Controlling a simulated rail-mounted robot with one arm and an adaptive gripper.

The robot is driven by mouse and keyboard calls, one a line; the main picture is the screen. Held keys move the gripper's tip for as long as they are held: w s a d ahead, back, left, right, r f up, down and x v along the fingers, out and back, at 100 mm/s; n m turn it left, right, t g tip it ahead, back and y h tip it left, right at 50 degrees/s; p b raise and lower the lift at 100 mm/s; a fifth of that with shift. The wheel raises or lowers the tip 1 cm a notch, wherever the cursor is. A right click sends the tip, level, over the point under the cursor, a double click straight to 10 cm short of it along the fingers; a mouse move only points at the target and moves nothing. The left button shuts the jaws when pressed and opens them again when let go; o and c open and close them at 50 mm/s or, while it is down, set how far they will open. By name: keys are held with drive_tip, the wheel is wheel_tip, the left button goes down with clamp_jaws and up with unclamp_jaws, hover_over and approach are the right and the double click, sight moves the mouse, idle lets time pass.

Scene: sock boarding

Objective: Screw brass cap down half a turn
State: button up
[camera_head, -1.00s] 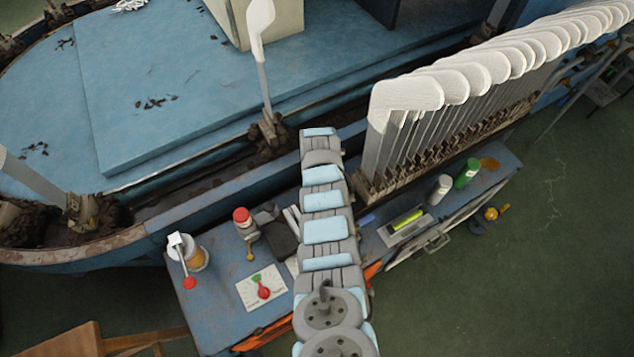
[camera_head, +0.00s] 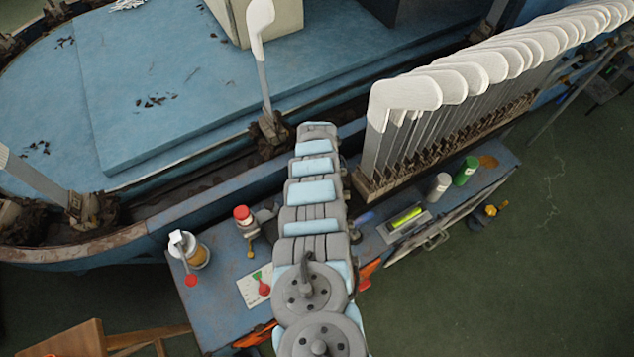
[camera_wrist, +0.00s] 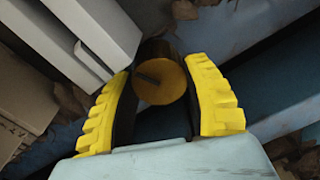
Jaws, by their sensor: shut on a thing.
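The brass cap (camera_wrist: 158,82) is a round, dull brass disc with a dark slot, near the middle of the wrist view. My gripper (camera_wrist: 159,98) has yellow ribbed fingers with dark inner pads. One finger is on each side of the cap, and the gripper is shut on it. What is under the cap is hidden. In the head view my arm hides the gripper and the cap.
A white block (camera_wrist: 85,35) stands close beside the left finger. In the head view, a row of white sock forms (camera_head: 405,93) stands right of my arm. A blue bench (camera_head: 215,310) holds a red-capped bottle (camera_head: 243,222) and a green can (camera_head: 466,171).

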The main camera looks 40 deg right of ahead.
drive_tip(key=shift+m, duration=1.1)
drive_tip(key=o, duration=1.2)
drive_tip(key=shift+r, duration=6)
